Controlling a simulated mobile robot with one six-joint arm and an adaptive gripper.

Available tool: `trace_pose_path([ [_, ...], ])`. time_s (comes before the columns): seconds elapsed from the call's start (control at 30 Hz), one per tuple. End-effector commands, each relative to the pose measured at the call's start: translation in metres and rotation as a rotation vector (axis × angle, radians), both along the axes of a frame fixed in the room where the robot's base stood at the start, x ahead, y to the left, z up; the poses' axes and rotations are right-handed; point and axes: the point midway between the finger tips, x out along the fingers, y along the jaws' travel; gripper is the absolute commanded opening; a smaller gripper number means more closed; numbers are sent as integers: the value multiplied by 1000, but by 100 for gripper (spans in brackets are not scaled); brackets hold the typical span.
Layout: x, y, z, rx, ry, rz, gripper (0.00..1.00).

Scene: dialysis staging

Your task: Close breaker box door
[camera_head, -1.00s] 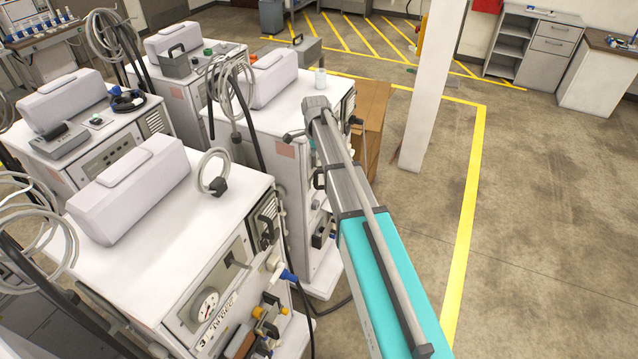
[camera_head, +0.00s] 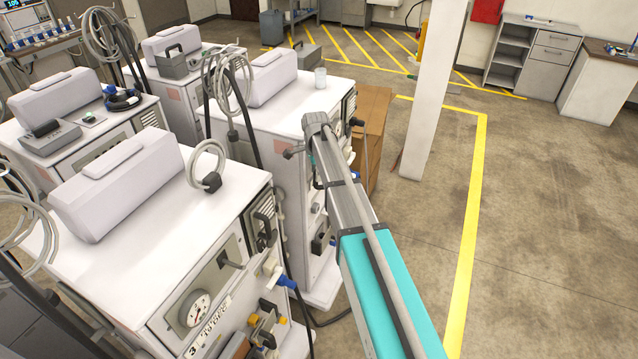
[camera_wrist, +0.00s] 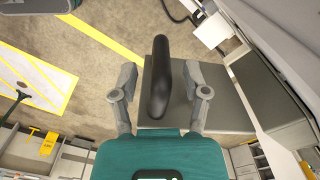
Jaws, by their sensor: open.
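I cannot clearly make out a breaker box or its door in either view. In the wrist view my gripper (camera_wrist: 160,72) is open, its two grey fingers apart on either side of a black bar-shaped handle (camera_wrist: 160,98). The handle stands in front of a flat grey panel (camera_wrist: 225,118); whether the fingers touch the handle, I cannot tell. In the head view my arm reaches away past the white machines, and my gripper is hidden behind it.
White dialysis machines (camera_head: 120,240) with coiled hoses crowd the left, close to my arm. A brown box (camera_head: 372,115) and a white pillar (camera_head: 433,95) stand beyond. A red wall box (camera_head: 487,11) and grey cabinet (camera_head: 530,60) are at the back. Floor on the right is clear.

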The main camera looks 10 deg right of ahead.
Motion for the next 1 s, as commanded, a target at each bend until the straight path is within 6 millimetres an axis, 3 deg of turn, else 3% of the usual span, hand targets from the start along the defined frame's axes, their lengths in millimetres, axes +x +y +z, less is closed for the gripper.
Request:
trace_pose_path([
  [0.3,0,0,-23,0,0,0,60],
  [0.83,0,1,-26,0,0,1,60],
  [1.0,0,1,-26,0,0,1,28],
])
